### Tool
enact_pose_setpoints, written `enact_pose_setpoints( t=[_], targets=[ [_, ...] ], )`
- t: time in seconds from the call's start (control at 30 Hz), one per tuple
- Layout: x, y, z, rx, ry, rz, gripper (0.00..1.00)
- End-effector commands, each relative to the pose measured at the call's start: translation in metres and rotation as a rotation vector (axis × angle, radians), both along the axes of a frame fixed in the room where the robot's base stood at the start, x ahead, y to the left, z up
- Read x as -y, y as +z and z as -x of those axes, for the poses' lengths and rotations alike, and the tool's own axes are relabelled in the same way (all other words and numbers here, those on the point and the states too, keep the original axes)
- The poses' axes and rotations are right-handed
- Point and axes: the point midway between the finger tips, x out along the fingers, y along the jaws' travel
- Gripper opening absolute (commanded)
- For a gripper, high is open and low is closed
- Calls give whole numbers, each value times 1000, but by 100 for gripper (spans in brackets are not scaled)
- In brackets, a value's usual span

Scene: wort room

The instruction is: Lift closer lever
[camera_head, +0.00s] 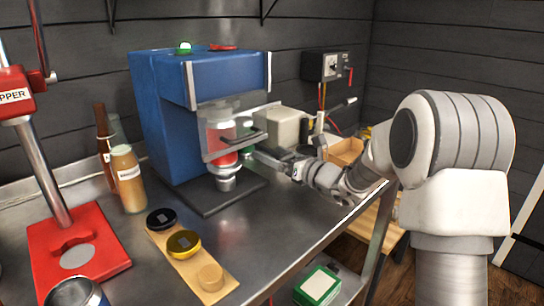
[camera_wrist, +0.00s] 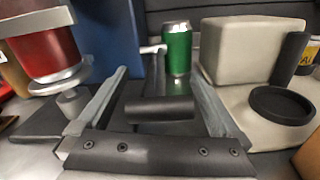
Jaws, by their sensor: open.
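The closer (camera_head: 158,112) is a blue machine at the back of the steel bench. A red can (camera_head: 222,157) stands on its pedestal behind a clear guard, and it also shows at the left of the wrist view (camera_wrist: 45,52). A black lever grip (camera_head: 254,138) sticks out at the guard's right side. In the wrist view, a black cylindrical grip (camera_wrist: 160,109) lies crosswise between the fingers of my gripper (camera_wrist: 160,72). My gripper (camera_head: 262,158) is open, with a finger on each side of the grip. I cannot tell whether either finger touches it.
A beige device (camera_wrist: 250,50) with a round black plate stands right of the closer, and a green can (camera_wrist: 178,50) stands beyond my fingers. Bottles (camera_head: 128,180), a wooden strip with round pieces (camera_head: 190,262) and a red capper (camera_head: 78,250) occupy the left bench.

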Motion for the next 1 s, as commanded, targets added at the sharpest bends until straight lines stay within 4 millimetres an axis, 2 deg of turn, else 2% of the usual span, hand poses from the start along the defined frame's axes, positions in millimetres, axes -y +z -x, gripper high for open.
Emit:
enact_pose_setpoints(
  t=[0.37,0.9,1.0],
  targets=[
    [-4,0,-4,-1,-1,-1,100],
    [-4,0,-4,0,0,0,3],
    [-4,0,-4,0,0,0,0]
  ],
)
